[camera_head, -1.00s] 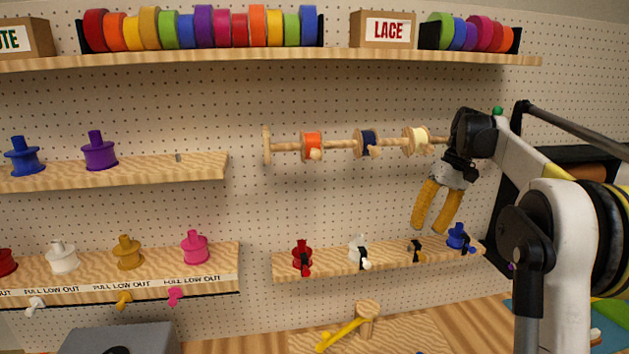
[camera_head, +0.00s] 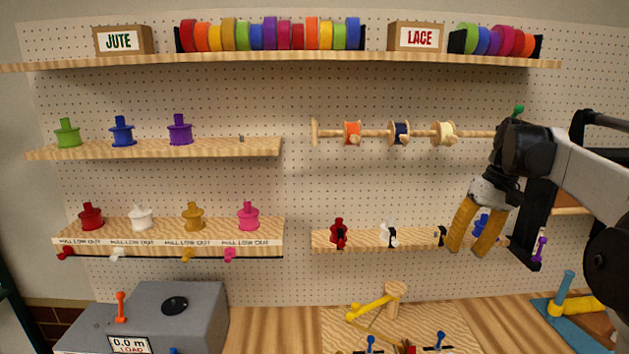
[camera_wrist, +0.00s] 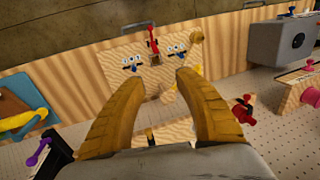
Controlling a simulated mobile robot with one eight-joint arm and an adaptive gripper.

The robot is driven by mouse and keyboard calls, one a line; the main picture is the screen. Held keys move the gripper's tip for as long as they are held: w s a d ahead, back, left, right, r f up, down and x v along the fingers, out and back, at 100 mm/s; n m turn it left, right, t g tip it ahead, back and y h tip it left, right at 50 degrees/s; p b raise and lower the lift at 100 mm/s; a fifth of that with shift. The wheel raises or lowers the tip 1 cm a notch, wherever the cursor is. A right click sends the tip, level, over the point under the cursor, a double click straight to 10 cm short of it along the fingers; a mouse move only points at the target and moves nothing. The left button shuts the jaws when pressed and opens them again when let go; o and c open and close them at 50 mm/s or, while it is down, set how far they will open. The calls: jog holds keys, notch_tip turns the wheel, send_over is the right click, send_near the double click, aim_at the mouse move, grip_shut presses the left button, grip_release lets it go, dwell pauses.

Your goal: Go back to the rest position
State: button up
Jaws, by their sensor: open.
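My gripper (camera_head: 473,236) has two yellow fingers that hang downward, in front of the right end of the lower right peg shelf in the head view. The fingers are parted with nothing between them. They partly hide a blue spool (camera_head: 481,224) on that shelf. The wrist view also shows my gripper (camera_wrist: 150,75), open over the bench, with a wooden board (camera_wrist: 120,70) bearing blue and red parts beyond its fingertips.
A pegboard holds a wooden rod (camera_head: 375,132) with several ribbon spools, left of my arm. The lower right shelf (camera_head: 365,240) is close to my fingers. A yellow-handled wooden tool (camera_head: 370,305) stands on the bench. A grey box (camera_head: 190,310) stands at left.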

jog(key=s+a+f+t+h+b, duration=0.1)
jog(key=s+a+f+t+b, duration=0.1)
jog(key=s+a+f+b, duration=0.4)
jog(key=s+a+f+t+h+b, duration=0.15)
jog(key=s+a, duration=0.25)
jog(key=s, duration=0.4)
jog(key=s+a+f+t+b, duration=0.3)
jog(key=s+f+b, duration=0.3)
jog(key=s+f, duration=0.6)
notch_tip(320, 180, down, 4)
jog(key=shift+s+a+f+t+b, duration=0.25)
jog(key=shift+a+t+b, duration=0.1)
jog(key=shift+a, duration=0.35)
